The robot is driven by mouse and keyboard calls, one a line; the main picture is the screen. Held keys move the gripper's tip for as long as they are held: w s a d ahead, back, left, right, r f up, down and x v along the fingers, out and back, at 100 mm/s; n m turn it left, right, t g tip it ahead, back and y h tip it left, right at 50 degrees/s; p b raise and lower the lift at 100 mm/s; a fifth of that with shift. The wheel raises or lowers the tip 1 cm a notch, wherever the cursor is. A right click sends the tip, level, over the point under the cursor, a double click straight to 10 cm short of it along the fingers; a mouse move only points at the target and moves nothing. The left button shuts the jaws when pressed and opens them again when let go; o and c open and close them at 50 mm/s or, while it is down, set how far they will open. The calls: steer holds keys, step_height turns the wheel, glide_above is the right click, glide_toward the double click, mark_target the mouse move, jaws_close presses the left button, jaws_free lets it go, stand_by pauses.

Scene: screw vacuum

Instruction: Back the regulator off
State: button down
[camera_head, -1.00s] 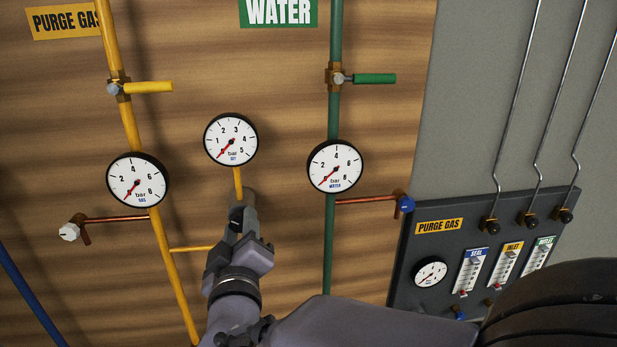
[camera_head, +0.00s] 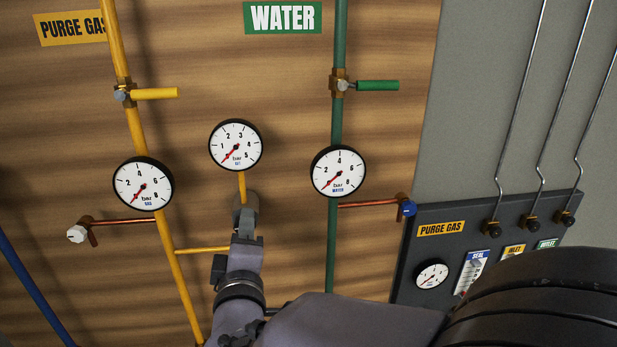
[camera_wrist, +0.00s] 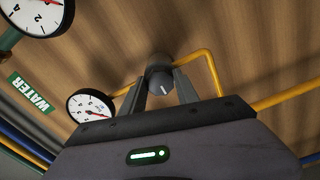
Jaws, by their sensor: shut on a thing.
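The regulator is a grey knob (camera_wrist: 161,84) with a white mark on its face, on the yellow pipework in the wrist view. My gripper (camera_wrist: 160,92) is shut on the knob, with one finger at each side. In the head view the regulator body (camera_head: 246,208) shows just above my gripper (camera_head: 246,232), which hides most of the knob. The set gauge (camera_head: 236,145) stands above the regulator on a short yellow pipe. Its red needle points to the low end of the scale.
The gas gauge (camera_head: 143,184) is left and the water gauge (camera_head: 338,171) right. The yellow valve handle (camera_head: 154,93) and green valve handle (camera_head: 378,85) point sideways. A copper tap with a white knob (camera_head: 76,234) is left; one with a blue knob (camera_head: 407,209) is right. A dark panel (camera_head: 470,213) stands right.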

stand_by(0.4)
steer(key=c, duration=0.9)
jaws_free()
steer(key=b+v, duration=0.6)
steer(key=v, duration=1.1)
steer(key=shift+s, duration=0.25)
steer(key=shift+a, duration=0.1)
